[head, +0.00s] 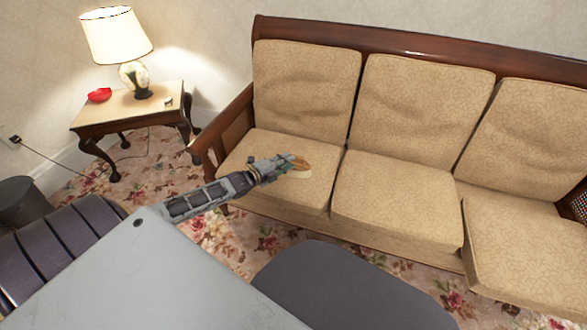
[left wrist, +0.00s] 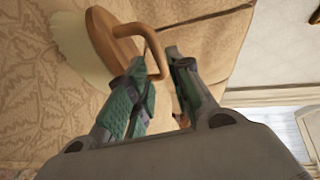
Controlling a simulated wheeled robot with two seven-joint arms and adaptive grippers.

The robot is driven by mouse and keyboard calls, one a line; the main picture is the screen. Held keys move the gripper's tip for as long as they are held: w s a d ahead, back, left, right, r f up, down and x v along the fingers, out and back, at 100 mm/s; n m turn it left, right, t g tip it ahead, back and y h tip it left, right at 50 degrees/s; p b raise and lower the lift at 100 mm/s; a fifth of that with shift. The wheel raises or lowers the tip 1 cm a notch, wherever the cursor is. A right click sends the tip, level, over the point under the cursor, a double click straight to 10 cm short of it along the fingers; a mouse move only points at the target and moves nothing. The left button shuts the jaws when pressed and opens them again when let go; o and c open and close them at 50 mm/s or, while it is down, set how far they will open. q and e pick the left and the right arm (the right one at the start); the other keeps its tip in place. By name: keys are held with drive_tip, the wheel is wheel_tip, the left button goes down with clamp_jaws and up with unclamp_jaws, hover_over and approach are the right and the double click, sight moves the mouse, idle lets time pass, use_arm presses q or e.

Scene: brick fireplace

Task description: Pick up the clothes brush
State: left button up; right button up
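The clothes brush (left wrist: 110,38) has a flat brown wooden back, a looped wooden handle and pale bristles. It is on the left seat cushion of the sofa; in the head view the brush (head: 300,163) shows just beyond my left gripper's tips. My left gripper (head: 284,161) reaches over that cushion from the left. In the left wrist view the two green-grey fingers of the left gripper (left wrist: 157,60) stand apart, with part of the handle loop between their tips. I see no clear grip on it. My right gripper is out of view.
The tan sofa (head: 390,200) has a wooden frame and a left armrest (head: 222,122) near my left arm. A side table (head: 125,113) at the left holds a lamp (head: 132,75) and a red dish (head: 99,95). The middle and right cushions are clear.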

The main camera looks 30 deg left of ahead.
use_arm(q)
drive_tip(key=shift+w+d+f+b, duration=0.2)
drive_tip(key=shift+w+b, duration=0.2)
drive_tip(key=shift+w, duration=0.15)
drive_tip(key=shift+w+d+b, duration=0.1)
drive_tip(key=shift+w+b, duration=0.2)
drive_tip(key=shift+w, duration=0.25)
drive_tip(key=shift+w+d+f, duration=0.1)
drive_tip(key=shift+w, duration=0.45)
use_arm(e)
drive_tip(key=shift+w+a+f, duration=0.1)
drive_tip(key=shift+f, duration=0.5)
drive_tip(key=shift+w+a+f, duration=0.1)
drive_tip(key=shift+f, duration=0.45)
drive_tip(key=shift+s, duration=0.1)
use_arm(q)
clamp_jaws()
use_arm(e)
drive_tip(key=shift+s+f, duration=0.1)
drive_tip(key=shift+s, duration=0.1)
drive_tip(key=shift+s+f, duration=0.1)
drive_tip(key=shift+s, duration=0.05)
